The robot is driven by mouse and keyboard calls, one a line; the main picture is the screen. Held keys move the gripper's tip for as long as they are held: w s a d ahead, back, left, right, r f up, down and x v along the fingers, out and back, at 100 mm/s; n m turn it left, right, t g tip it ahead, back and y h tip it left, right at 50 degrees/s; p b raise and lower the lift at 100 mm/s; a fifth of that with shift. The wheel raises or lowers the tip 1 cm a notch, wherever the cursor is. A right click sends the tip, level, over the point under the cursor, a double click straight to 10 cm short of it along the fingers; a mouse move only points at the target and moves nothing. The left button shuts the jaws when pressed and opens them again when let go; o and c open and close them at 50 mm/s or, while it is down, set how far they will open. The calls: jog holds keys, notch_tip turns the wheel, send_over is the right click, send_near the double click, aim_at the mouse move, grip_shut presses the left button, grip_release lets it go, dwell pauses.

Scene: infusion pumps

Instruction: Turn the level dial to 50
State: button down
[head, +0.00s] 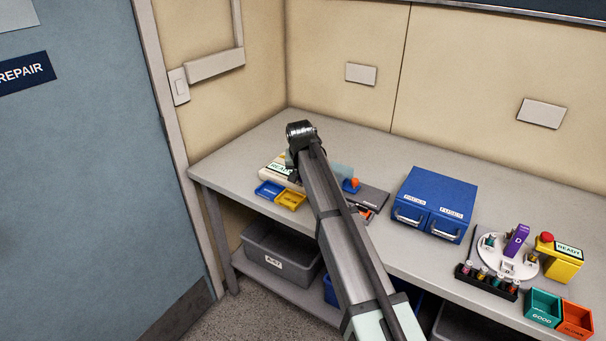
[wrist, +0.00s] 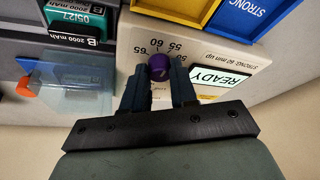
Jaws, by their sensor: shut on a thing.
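The level dial is a purple knob (wrist: 159,66) on a beige panel (wrist: 215,52) in the wrist view. Printed numbers 65, 60, 55 and 50 curve around it, upside down in that view. My gripper (wrist: 157,76) is shut on the knob, one dark finger on each side. A small pale mark shows on the knob, but I cannot tell which number it points to. A lit READY display (wrist: 219,78) is beside the dial. In the head view the beige unit (head: 275,174) is at the bench's left end, and my arm hides the knob.
Blue (wrist: 245,15) and yellow (wrist: 180,8) trays adjoin the panel. A grey device with a clear flap (wrist: 62,82) and orange tab is at left in the wrist view. Blue drawers (head: 437,198), a white carousel (head: 508,262) and GOOD bin (head: 543,307) stand further right on the bench.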

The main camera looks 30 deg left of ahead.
jog(key=m+h, duration=0.1)
jog(key=m, duration=0.3)
jog(key=m+h, duration=0.1)
jog(key=m, duration=0.1)
jog(key=shift+a+t+h, duration=0.3)
jog(key=shift+a, duration=0.05)
jog(key=m+h, duration=0.1)
jog(key=m, duration=0.2)
jog(key=m+g+h, duration=0.1)
jog(key=m, duration=0.2)
jog(key=shift+a, duration=0.1)
jog(key=shift+m, duration=0.3)
jog(key=c, duration=0.9)
grip_release()
jog(key=shift+r, duration=0.1)
jog(key=v, duration=1.3)
jog(key=shift+s+a+r, duration=0.1)
jog(key=shift+s+r, duration=0.05)
jog(key=shift+r, duration=0.1)
